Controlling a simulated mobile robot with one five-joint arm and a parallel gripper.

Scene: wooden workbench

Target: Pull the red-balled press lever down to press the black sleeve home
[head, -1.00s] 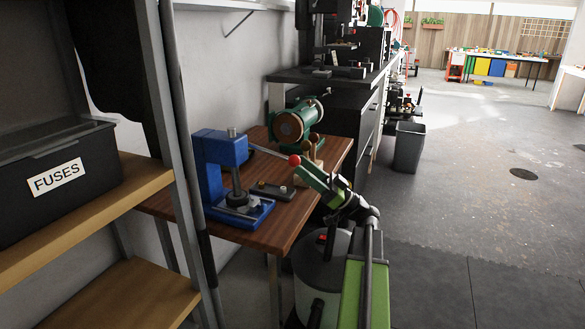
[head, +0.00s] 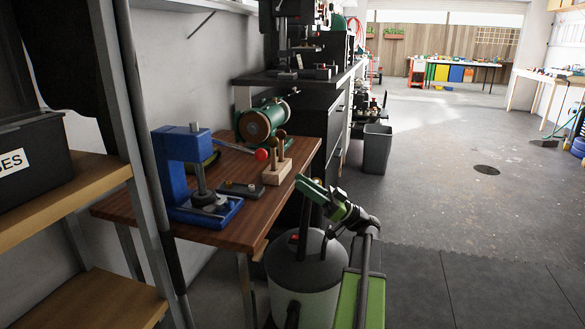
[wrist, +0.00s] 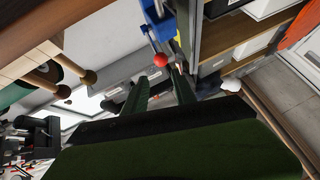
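A blue press (head: 178,165) stands on the wooden bench. Its lever reaches out to the right and ends in a red ball (head: 261,154); the lever slopes only slightly down. A dark round piece, perhaps the black sleeve (head: 204,198), sits under the ram on the press base; how deep it is seated cannot be told. My gripper (head: 299,180) is to the right of the ball and a little lower in the picture, apart from it. In the wrist view the two fingers (wrist: 159,82) are spread with nothing held, and the red ball (wrist: 161,60) shows beyond their tips.
A green grinder (head: 263,121) is at the bench's back. A dark flat fixture (head: 240,189) lies beside the press.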

